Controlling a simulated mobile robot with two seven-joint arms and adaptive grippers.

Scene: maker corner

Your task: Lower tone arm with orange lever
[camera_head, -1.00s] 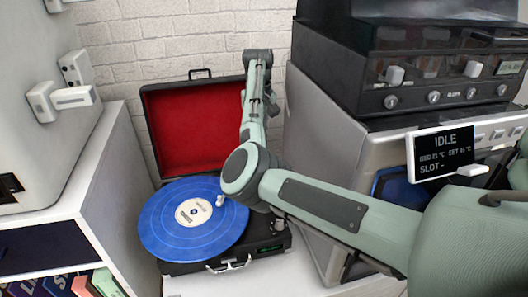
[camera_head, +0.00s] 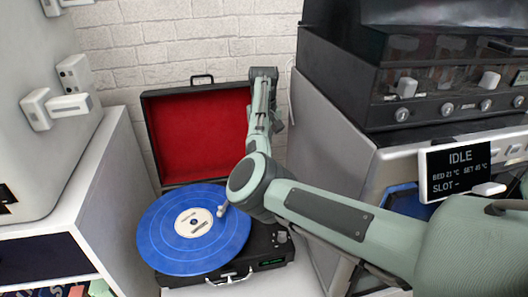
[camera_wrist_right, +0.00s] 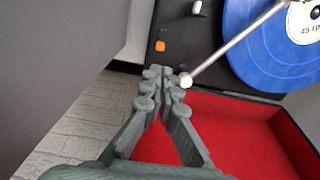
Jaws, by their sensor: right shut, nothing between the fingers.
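The record player is an open black case with a red-lined lid (camera_head: 200,132) and a blue record (camera_head: 165,235) on its deck. The tone arm's white head (camera_head: 222,209) is over the record near its label; whether it touches is unclear. In the right wrist view, the orange lever (camera_wrist_right: 160,46) sits on the black deck, and the silver tone arm (camera_wrist_right: 237,39) runs from a white end (camera_wrist_right: 186,81) over the record. My right gripper (camera_wrist_right: 165,82) is shut and empty, its tips close to that white end and below the lever in the picture. My arm hides the lever in the head view.
A grey machine with an IDLE screen (camera_head: 459,168) stands right of the player, with a black knobbed unit (camera_head: 440,108) on top. A white cabinet (camera_head: 85,185) stands to the left. A brick wall (camera_head: 200,40) is behind.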

